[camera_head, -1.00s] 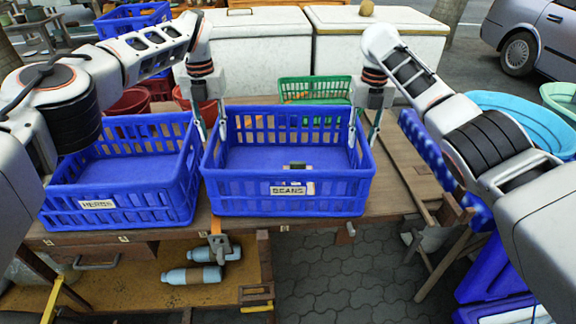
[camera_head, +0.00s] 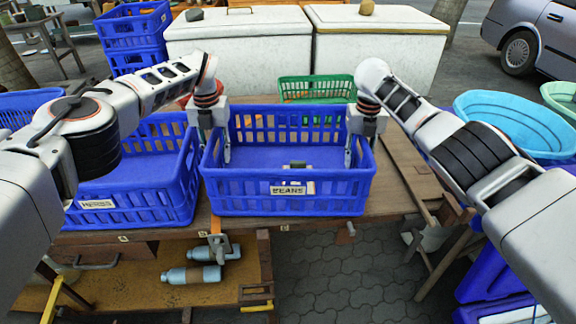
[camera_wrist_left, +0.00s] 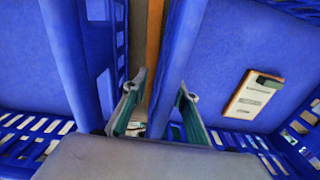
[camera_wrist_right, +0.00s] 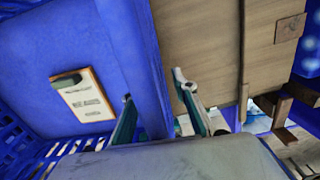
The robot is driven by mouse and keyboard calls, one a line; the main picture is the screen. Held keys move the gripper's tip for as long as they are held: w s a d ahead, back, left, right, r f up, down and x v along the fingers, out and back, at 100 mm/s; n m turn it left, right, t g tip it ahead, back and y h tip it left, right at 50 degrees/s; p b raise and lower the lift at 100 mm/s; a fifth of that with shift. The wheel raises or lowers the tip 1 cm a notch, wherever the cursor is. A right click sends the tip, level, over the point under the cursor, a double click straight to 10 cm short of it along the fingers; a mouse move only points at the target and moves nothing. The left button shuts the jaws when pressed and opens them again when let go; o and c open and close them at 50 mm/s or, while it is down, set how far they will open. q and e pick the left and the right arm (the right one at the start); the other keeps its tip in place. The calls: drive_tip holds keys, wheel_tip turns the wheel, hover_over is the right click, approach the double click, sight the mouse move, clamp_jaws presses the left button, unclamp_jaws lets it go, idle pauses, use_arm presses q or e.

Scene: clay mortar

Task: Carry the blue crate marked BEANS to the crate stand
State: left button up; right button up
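The blue crate marked BEANS (camera_head: 236,190) stands level on the wooden table, its label facing me. A clipboard lies inside; it shows in the left wrist view (camera_wrist_left: 254,95). My left gripper (camera_wrist_left: 160,95) is open over the crate's left side wall, one finger inside and one in the gap beside the HERBS crate. My right gripper (camera_wrist_right: 152,98) is open over the right side wall, one finger inside and one outside. Both point down, with fingers spread apart and the walls between them. I cannot clearly identify the crate stand.
The blue HERBS crate (camera_head: 130,213) stands close on the left. A green crate (camera_head: 312,90) and white chests (camera_head: 238,50) are behind. Boards (camera_head: 410,180) lie at the table's right. Blue tubs (camera_head: 515,122) stand at far right. Bottles (camera_head: 190,274) lie on the lower shelf.

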sight(213, 131)
use_arm(q)
clamp_jaws()
use_arm(e)
clamp_jaws()
use_arm(q)
drive_tip(key=shift+r, duration=0.2)
use_arm(e)
drive_tip(key=shift+r, duration=0.2)
